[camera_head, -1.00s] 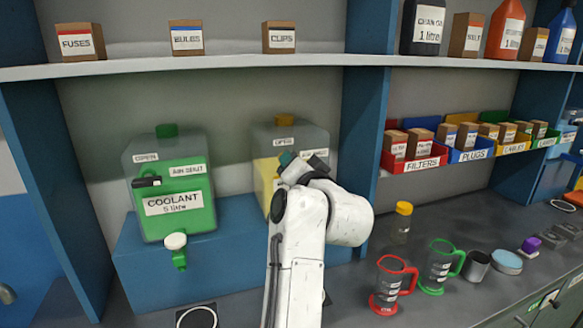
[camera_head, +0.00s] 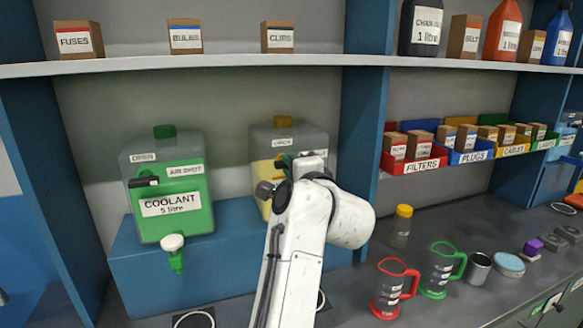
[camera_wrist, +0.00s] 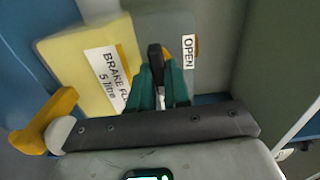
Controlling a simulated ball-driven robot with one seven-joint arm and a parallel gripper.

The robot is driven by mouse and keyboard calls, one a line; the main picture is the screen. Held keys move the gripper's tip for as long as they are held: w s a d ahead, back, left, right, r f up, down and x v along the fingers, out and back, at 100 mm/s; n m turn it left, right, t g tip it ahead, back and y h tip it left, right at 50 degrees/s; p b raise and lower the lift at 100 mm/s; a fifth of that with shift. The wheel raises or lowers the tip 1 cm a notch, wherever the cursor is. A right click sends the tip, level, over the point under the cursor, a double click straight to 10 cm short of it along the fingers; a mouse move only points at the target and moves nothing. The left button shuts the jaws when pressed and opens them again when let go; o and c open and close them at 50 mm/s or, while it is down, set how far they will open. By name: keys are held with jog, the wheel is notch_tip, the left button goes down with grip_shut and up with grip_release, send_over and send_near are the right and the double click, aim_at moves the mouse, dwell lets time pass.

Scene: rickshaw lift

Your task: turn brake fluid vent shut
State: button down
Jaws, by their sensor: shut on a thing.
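The brake fluid tank (camera_head: 265,140) is a greyish see-through container with yellow fluid, on the blue step behind my arm. In the wrist view, the tank (camera_wrist: 75,65) appears turned on its side, with its "BRAKE FLUID 5 litre" label. My gripper (camera_wrist: 158,80) has its green fingers closed around the dark vent handle (camera_wrist: 155,52), beside the "OPEN" label (camera_wrist: 188,50). In the head view, my gripper (camera_head: 292,165) is at the tank's front, and my wrist hides much of the tank and the vent.
The green coolant tank (camera_head: 170,205) stands to the left on the blue step (camera_head: 130,265). A red-rimmed jug (camera_head: 390,290), a green-rimmed jug (camera_head: 440,268) and a yellow-capped bottle (camera_head: 401,228) stand on the counter to the right. A shelf (camera_head: 220,68) runs above.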

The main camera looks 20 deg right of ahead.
jog(key=shift+f+m, duration=0.1)
jog(key=shift+m, duration=0.2)
jog(key=c, duration=1.1)
grip_release()
jog(key=s+b, duration=0.2)
jog(key=s, duration=0.8)
jog(key=shift+s+b, duration=0.3)
jog(key=shift+s, duration=0.1)
jog(key=shift+s, duration=0.1)
